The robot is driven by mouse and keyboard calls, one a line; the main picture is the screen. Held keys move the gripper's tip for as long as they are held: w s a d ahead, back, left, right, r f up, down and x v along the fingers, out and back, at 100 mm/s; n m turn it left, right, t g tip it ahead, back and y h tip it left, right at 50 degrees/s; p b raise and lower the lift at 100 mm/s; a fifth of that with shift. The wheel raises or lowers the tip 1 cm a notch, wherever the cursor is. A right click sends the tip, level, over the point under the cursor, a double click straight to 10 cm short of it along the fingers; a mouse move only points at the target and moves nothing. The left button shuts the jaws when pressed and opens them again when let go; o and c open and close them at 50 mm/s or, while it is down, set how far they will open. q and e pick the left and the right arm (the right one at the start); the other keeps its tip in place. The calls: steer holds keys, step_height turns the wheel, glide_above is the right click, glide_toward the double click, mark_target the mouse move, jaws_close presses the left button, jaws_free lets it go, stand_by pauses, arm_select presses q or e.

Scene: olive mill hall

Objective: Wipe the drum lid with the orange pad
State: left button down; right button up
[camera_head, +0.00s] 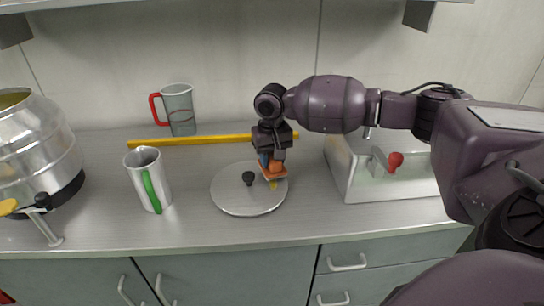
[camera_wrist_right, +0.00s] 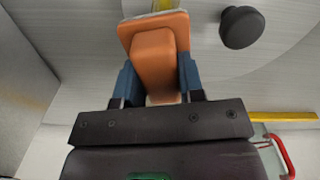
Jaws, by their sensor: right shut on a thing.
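The drum lid (camera_head: 235,203) is a flat grey metal disc with a black knob (camera_head: 248,178), lying on the counter. My right gripper (camera_head: 271,166) is over the right part of the lid, shut on the orange pad (camera_head: 273,172). In the right wrist view the pad (camera_wrist_right: 154,58) sits between the blue fingers, with the lid's black knob (camera_wrist_right: 241,27) beside it. A small yellow patch (camera_head: 274,185) shows on the lid at the pad's edge. I cannot tell whether the pad touches the lid. My left gripper is out of view.
A metal jug with a green handle (camera_head: 148,179) stands left of the lid. A jug with a red handle (camera_head: 180,110) stands behind. A yellow bar (camera_head: 190,141) lies behind the lid. A steel drum (camera_head: 40,140) is far left, a metal box with a red knob (camera_head: 372,183) right.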

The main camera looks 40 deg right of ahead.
mark_target(274, 174)
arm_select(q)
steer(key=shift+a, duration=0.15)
arm_select(e)
steer(key=shift+f, duration=0.75)
